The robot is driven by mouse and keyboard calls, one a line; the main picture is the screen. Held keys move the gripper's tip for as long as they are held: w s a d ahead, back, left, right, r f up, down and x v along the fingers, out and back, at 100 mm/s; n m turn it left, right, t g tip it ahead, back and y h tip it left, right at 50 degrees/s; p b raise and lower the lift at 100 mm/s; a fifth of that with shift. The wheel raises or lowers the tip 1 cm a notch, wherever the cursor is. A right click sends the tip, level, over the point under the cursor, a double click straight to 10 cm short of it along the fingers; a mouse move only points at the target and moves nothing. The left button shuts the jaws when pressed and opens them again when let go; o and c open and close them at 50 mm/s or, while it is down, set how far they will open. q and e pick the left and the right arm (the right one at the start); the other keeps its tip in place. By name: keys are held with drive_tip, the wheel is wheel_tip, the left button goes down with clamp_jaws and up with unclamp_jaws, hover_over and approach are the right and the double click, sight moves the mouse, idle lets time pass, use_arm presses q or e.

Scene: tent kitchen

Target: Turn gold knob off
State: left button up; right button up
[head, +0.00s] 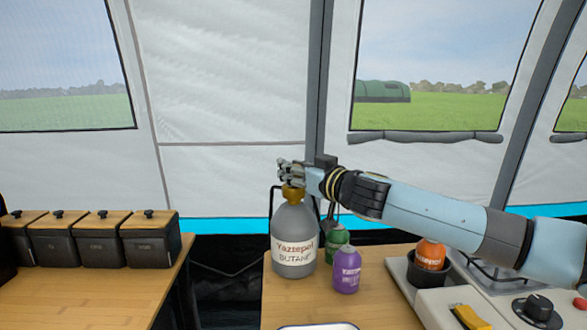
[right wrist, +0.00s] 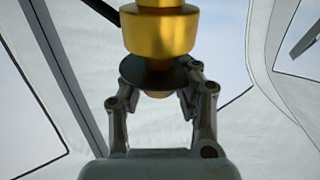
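The gold knob (head: 292,191) sits on top of a grey butane bottle (head: 294,235) that stands upright on the wooden counter. My right gripper (head: 287,172) reaches in from the right at the knob's height, right at the bottle's top. In the right wrist view the gold knob (right wrist: 160,32) is a stepped gold piece with a dark disc (right wrist: 160,74) below it. The fingers of the right gripper (right wrist: 160,72) are partly drawn in, one on each side of the disc. Their tips are hidden behind it, so contact is unclear. My left gripper is not in view.
A purple canister (head: 347,271) and a green one (head: 337,242) stand close right of the bottle. An orange item (head: 430,253) sits in a black cup, near a stove with a black dial (head: 538,308). Black boxes (head: 149,238) line the left counter; a gap separates the counters.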

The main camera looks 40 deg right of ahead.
clamp_jaws()
drive_tip(key=shift+w+f, duration=0.1)
